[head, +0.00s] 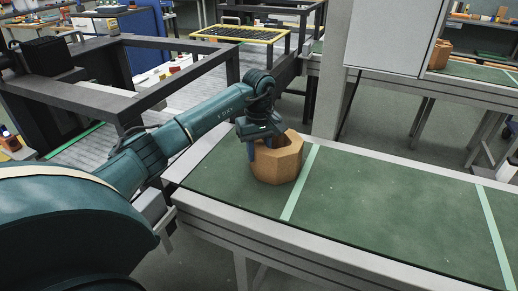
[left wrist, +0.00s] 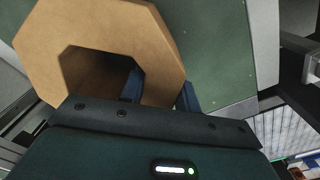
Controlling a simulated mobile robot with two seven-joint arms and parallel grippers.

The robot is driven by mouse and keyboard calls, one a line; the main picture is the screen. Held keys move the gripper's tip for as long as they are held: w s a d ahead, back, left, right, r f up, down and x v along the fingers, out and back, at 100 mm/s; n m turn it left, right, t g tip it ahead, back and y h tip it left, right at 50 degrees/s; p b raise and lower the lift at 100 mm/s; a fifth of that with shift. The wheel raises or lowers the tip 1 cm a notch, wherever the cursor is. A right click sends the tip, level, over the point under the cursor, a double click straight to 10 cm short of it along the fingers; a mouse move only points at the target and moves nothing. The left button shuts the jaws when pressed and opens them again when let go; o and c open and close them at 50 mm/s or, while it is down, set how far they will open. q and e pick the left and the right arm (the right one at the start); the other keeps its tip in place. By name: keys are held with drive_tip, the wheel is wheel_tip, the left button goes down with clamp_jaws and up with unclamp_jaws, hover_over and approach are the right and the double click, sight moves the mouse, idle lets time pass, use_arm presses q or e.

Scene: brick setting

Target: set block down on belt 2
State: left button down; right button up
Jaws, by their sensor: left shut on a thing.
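The block (head: 278,164) is an orange-brown octagonal ring with a hole through its middle. In the head view it is at the left end of the green belt (head: 350,204), left of the first pale stripe. My left gripper (head: 260,148) is shut on the block's near-left wall, one finger inside the hole and one outside. In the left wrist view the block (left wrist: 150,35) fills the upper left, with the blue fingers (left wrist: 160,92) either side of its wall. The block looks upright and at or very near the belt surface; I cannot tell whether it touches. My right gripper is not in view.
Pale stripes (head: 301,183) cross the belt, and the belt right of the block is clear. A grey cabinet (head: 392,35) stands behind the belt. A dark frame (head: 150,80) is at the left. Another brown block (head: 440,54) sits on a far belt.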

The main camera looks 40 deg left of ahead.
use_arm(q)
drive_tip(key=c, duration=1)
unclamp_jaws()
drive_tip(key=shift+c, duration=0.2)
drive_tip(key=shift+r, duration=0.2)
wheel_tip(320, 180, up, 12)
drive_tip(key=shift+b, duration=0.3)
drive_tip(key=shift+s+f, duration=0.1)
drive_tip(key=shift+f, duration=0.05)
